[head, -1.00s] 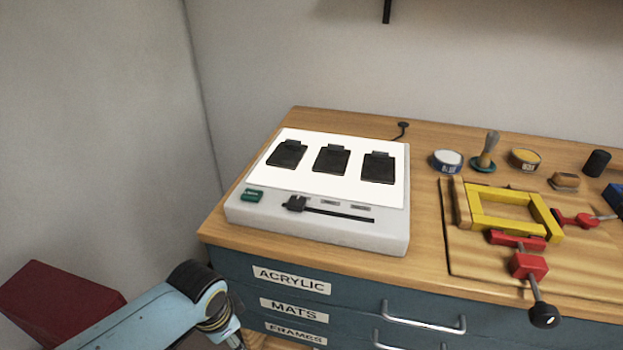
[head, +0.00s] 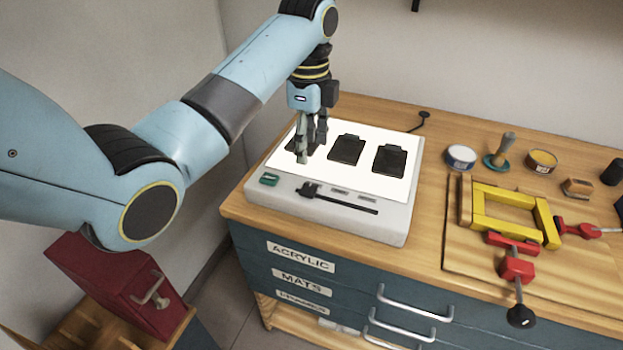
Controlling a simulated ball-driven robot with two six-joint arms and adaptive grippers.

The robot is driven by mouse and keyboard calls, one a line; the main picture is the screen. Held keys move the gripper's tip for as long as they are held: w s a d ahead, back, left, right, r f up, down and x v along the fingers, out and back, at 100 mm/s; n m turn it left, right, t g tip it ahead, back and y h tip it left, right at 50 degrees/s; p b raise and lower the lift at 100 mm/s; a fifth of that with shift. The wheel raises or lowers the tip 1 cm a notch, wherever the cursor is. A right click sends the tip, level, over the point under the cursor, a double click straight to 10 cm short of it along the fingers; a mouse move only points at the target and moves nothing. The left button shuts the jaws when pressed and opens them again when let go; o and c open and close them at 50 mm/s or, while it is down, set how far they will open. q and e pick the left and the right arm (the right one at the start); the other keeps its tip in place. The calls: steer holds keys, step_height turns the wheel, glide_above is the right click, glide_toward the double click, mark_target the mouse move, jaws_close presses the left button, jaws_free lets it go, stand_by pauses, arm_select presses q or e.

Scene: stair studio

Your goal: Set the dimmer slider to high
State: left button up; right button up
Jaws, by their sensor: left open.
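The light box (head: 274,197) sits on the wooden top of the drawer cabinet, its white panel lit. Its dimmer slider (head: 308,190) has a black knob at the left end of a dark slot (head: 345,202) along the front edge. A green switch (head: 269,179) is left of the knob. My left gripper (head: 308,156) points down over the left part of the lit panel, behind the knob and apart from it. It is open and empty, and it partly hides the leftmost dark plate (head: 294,143). My right gripper is not in view.
Two more dark plates (head: 346,149) (head: 390,160) lie on the panel. To the right are a yellow frame with red clamps (head: 482,215), a white-topped tin (head: 460,157) and a brush (head: 503,150). A red box (head: 120,285) stands at lower left. Drawer handles (head: 415,302) stick out in front.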

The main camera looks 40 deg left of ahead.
mark_target(309, 188)
arm_select(q)
step_height(309, 188, down, 11)
steer(key=shift+s+r, duration=0.15)
steer(key=shift+r, duration=0.05)
steer(key=shift+c, duration=0.4)
jaws_close()
